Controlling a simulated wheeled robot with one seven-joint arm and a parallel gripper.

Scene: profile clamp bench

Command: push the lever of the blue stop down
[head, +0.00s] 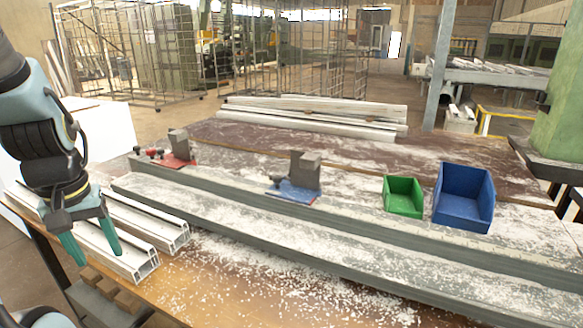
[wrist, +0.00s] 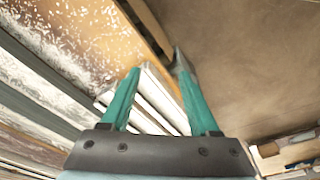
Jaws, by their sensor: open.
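The blue stop (head: 292,190) stands on the long grey rail near the middle of the bench in the head view. It has a blue base plate and a grey block on top.
A red stop (head: 178,160) sits on the rail left of the blue one. White profiles (head: 135,240) lie at the bench's left end. Green (head: 403,195) and blue (head: 463,197) bins stand at the right. More profiles (head: 310,117) lie behind. White chips cover much of the bench.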

